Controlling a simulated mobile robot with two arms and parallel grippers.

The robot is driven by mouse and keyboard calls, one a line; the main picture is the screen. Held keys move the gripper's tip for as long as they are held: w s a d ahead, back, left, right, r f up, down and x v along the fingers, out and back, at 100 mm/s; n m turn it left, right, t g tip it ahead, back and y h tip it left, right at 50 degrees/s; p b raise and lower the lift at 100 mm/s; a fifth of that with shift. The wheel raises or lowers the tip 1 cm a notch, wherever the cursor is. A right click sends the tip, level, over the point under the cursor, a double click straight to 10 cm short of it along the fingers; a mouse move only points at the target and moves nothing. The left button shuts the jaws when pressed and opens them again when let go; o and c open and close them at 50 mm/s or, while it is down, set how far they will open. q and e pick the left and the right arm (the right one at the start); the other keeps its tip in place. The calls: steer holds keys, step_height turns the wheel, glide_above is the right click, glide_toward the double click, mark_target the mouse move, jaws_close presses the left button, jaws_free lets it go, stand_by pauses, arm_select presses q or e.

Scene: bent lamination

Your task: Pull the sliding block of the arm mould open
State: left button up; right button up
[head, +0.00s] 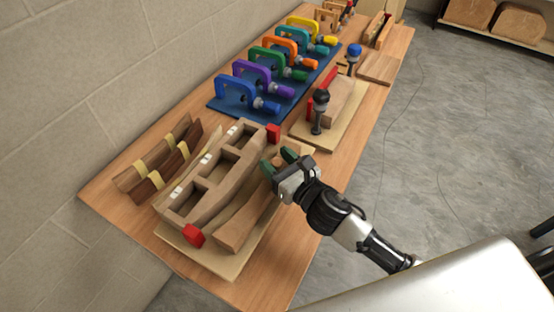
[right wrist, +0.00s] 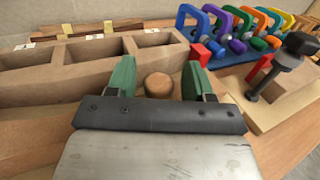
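The arm mould (head: 215,187) is a wooden form with open compartments on a pale base board, and also shows in the right wrist view (right wrist: 66,82). Its curved sliding block (head: 240,222) lies along the right side, with a narrow gap to the form in the head view. A round wooden knob (right wrist: 158,85) stands between the green fingers of my right gripper (right wrist: 155,82). The fingers are apart, with visible space on both sides of the knob. In the head view my right gripper (head: 279,160) is over the block's far end and partly hides it. My left gripper is not in view.
Red stops (head: 193,236) sit at the mould's ends. Dark strips with yellow bands (head: 160,163) lie to its left by the wall. Several coloured clamps (head: 250,85) stand on a blue mat behind.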

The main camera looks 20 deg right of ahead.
steer(key=shift+s, duration=0.1)
steer(key=shift+s+d+f, duration=0.15)
steer(key=shift+s, duration=0.2)
steer(key=b+v, duration=0.3)
steer(key=v, duration=0.7)
steer(key=shift+w, duration=0.1)
